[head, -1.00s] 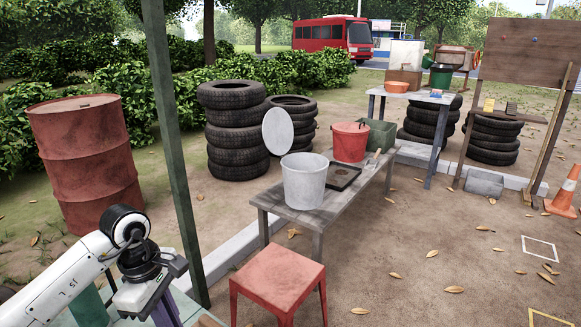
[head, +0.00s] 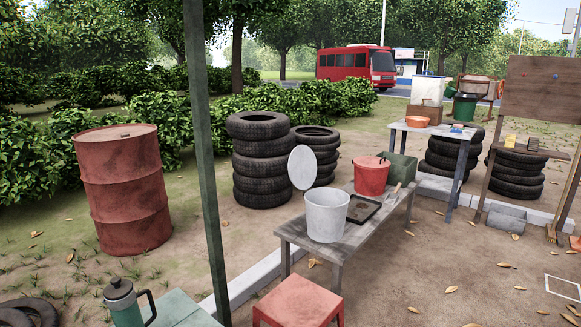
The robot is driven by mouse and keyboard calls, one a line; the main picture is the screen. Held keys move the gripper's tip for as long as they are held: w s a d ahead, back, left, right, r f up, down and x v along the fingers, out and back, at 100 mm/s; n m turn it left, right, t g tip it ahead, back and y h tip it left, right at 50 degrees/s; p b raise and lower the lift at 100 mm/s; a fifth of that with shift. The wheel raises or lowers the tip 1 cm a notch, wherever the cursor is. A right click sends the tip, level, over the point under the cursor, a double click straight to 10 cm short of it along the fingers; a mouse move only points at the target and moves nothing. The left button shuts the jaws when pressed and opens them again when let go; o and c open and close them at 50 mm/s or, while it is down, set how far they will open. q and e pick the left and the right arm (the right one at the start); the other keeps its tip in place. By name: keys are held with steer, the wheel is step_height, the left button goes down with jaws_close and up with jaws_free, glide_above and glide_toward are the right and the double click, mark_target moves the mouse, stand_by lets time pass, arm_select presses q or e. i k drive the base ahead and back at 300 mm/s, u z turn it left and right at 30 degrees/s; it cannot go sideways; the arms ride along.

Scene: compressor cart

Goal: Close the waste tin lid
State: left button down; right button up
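The waste tin appears to be the pale grey bucket (head: 327,218) standing upright on the near end of a low grey wooden bench (head: 296,236). A round pale grey lid (head: 302,167) stands nearly upright at the tin's back left rim, so the tin's mouth is open. I cannot tell how the lid joins the tin. Neither of my grippers is in the head view.
On the bench are a dark tray (head: 362,209), a red lidded bucket (head: 371,176) and a green box (head: 400,169). A red stool (head: 297,300) stands in front. A green post (head: 205,150) rises left. A flask (head: 122,302) stands on a teal table (head: 180,310).

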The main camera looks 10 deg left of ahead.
mark_target(303, 165)
steer(key=z, duration=0.7)
steer(key=i, duration=0.65)
steer(key=z, duration=0.4)
steer(key=i, duration=2.3)
steer(key=u, duration=1.05)
steer(key=i, duration=1.6)
steer(key=u, duration=0.95)
